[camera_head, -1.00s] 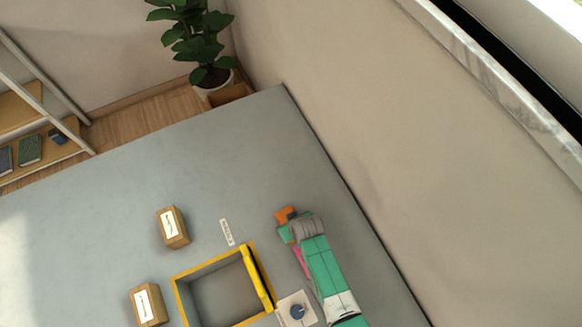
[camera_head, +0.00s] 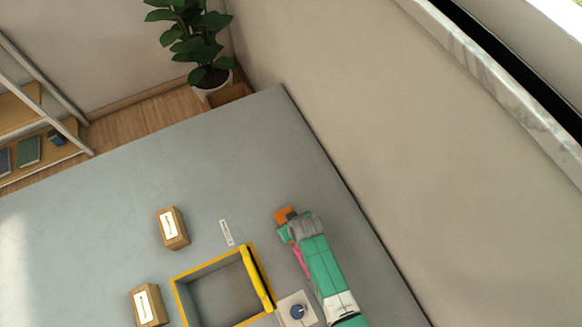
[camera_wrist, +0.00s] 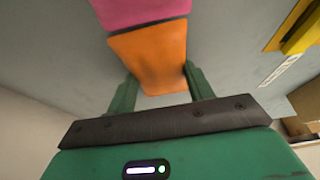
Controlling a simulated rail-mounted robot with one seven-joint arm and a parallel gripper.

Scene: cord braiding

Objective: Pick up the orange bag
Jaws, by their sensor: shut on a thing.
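The orange bag (camera_wrist: 150,58) is between the two green fingers of my gripper (camera_wrist: 158,88) in the wrist view. The fingers are shut on it from both sides. In the head view a part of the orange bag (camera_head: 285,214) shows beyond the end of my gripper (camera_head: 286,228), on or just above the grey table. A pink thing (camera_wrist: 140,12) lies against the bag's far edge in the wrist view. It also shows beside my arm in the head view (camera_head: 300,262). I cannot tell whether the bag touches the table.
A yellow-rimmed open box (camera_head: 178,296) stands left of my arm, with a small knob on a pale plate (camera_head: 297,309) beside it. A label strip (camera_head: 227,232) lies on the table (camera_head: 110,225). A wall rises at right.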

